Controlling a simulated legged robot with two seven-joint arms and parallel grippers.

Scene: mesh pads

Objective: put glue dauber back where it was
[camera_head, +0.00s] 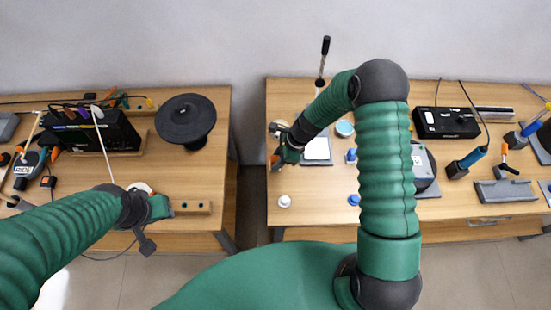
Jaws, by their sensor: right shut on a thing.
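My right gripper (279,157) is over the left edge of the right-hand table (310,215). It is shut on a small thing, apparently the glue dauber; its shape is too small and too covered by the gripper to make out. A small orange patch shows at the fingers. A round pale blue-topped pot (344,128) stands to the right of the gripper, behind my arm's line. My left gripper (160,206) is low over the front of the left-hand table (190,170); its fingers are too unclear to tell open from shut.
A white pad (317,149) lies right of the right gripper, with a small blue bottle (351,156) beyond it. A white cap (284,201) sits nearer the front. A black turntable (186,118) and a black box (100,131) stand on the left table. A gap separates the tables.

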